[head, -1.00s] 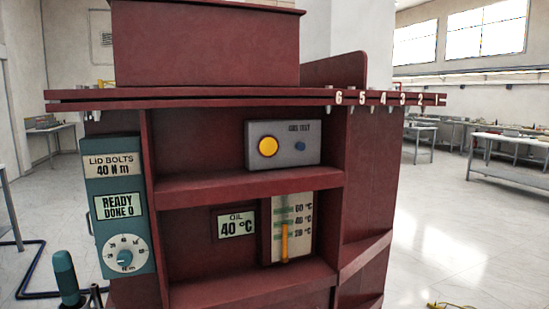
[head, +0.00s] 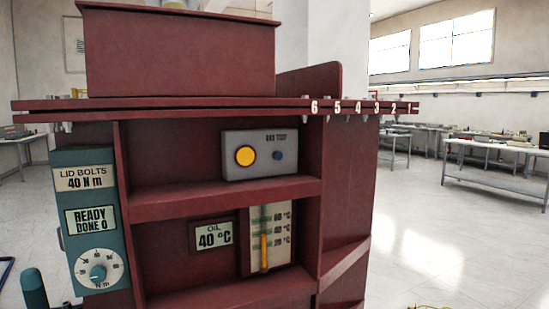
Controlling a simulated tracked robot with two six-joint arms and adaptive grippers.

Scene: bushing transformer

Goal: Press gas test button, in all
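A grey box labelled GAS TEST (head: 265,172) stands on the upper shelf of the dark red transformer. On its face are a large round yellow disc (head: 245,156) and a smaller blue round button (head: 277,155) to the right, below the label. Whether the yellow disc is a lamp or a button I cannot tell. Neither of my grippers is in view.
A teal panel (head: 88,235) reads LID BOLTS 40 N m and READY DONE 0, above a dial. An OIL display (head: 212,235) reads 40 °C beside a thermometer (head: 269,238). A numbered lid flange (head: 200,105) juts out above. Open floor (head: 425,240) lies right.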

